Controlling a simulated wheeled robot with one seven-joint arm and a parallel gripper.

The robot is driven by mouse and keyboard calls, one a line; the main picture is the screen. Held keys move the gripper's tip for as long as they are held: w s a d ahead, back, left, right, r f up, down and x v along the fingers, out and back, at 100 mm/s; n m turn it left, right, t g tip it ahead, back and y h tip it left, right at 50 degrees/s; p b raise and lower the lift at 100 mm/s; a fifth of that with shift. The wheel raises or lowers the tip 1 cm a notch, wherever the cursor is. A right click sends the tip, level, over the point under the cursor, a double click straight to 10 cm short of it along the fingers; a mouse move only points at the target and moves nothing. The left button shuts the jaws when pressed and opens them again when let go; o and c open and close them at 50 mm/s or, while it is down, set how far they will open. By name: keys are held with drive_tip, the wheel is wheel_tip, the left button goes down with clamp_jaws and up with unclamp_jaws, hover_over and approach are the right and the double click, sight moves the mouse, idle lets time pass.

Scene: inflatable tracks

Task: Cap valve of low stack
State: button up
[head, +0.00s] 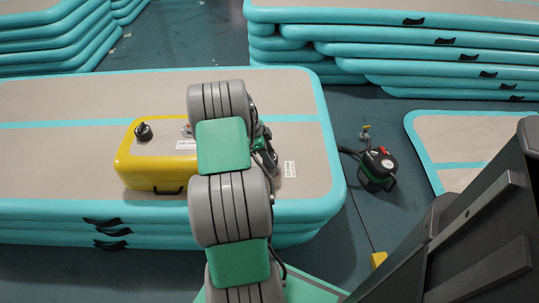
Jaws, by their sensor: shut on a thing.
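The low stack (60,155) of beige inflatable tracks with turquoise edges lies across the left and middle. My arm reaches over its right part. My gripper (268,152) shows only as a dark part beside the arm, above the stack's top near its right end. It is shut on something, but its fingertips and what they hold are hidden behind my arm. A yellow case (150,165) sits on the stack left of my arm. It has a black round knob (143,132) on top and a small grey part (187,130) near the arm. I cannot make out the valve.
A black and green pump (378,168) with a hose stands on the floor right of the stack. A taller stack (430,30) is at the back right, another (50,40) at the back left. A single track (460,140) lies at right. A dark frame fills the lower right.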

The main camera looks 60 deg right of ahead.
drive_tip(key=shift+f+b, duration=1.5)
drive_tip(key=shift+f, duration=0.5)
drive_tip(key=n, duration=0.1)
drive_tip(key=n+h+p, duration=0.1)
drive_tip(key=n, duration=0.1)
drive_tip(key=shift+s+a+r+t, duration=0.1)
drive_tip(key=shift+r+t, duration=0.1)
drive_tip(key=shift+t, duration=0.1)
drive_tip(key=shift+f+n+t+h+p, duration=0.2)
drive_tip(key=shift+n+t+h+p, duration=0.15)
drive_tip(key=shift+n, duration=0.75)
drive_tip(key=n, duration=0.1)
drive_tip(key=n+t+p, duration=0.1)
drive_tip(key=shift+s+r+n+h, duration=0.1)
drive_tip(key=shift+r+n+h, duration=0.15)
drive_tip(key=shift+n, duration=0.15)
drive_tip(key=shift+f+n+t+p, duration=0.15)
drive_tip(key=shift+n+t, duration=0.1)
drive_tip(key=shift+n, duration=0.35)
drive_tip(key=shift+f+n+t+p, duration=0.1)
drive_tip(key=shift+n+t+p, duration=0.1)
drive_tip(key=shift+n, duration=0.4)
